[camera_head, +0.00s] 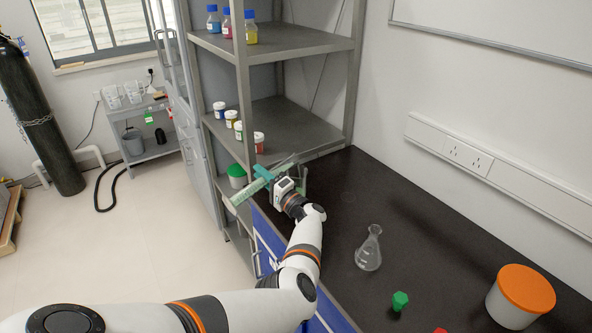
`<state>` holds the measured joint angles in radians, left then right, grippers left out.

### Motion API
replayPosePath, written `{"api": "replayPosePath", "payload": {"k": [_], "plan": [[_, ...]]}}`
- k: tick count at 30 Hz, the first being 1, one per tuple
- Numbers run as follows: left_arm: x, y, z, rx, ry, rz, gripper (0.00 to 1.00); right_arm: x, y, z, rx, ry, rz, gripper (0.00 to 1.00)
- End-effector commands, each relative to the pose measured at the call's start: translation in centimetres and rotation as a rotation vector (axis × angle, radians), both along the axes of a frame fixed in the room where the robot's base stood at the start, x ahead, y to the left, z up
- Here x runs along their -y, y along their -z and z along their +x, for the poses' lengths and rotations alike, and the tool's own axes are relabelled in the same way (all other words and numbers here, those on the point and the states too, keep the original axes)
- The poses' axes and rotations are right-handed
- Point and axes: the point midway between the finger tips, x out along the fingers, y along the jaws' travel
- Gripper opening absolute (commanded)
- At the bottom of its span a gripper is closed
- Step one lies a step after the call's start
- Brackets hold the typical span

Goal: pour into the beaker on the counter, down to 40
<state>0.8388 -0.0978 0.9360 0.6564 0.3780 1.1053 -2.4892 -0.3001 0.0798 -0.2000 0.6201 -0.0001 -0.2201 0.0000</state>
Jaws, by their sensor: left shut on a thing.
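My left gripper (273,182) is shut on a clear graduated cylinder (247,193) with green markings. The cylinder is steeply tilted, nearly lying over, with its lower left end out past the counter's left edge. A clear glass vessel (304,179), perhaps the beaker, shows just behind and right of the gripper at the far left of the counter. My gripper hides most of it, and its liquid level cannot be read. I cannot tell whether the cylinder's mouth is over it. My right gripper is not in view.
A conical flask (368,252) stands mid-counter. A green stopper-like piece (399,301) and a white tub with orange lid (520,295) are nearer. Metal shelves (290,47) with bottles and jars rise behind the gripper. The dark counter (430,240) is clear around the flask.

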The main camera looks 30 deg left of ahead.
Motion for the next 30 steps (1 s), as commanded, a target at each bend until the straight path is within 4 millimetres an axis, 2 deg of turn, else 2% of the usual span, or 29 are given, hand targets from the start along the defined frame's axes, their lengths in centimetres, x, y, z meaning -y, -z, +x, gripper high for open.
{"api": "replayPosePath", "payload": {"k": [30], "plan": [[-0.01,-0.16,0.07,-0.040,0.000,0.010,0.00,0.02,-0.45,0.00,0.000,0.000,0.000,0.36]]}}
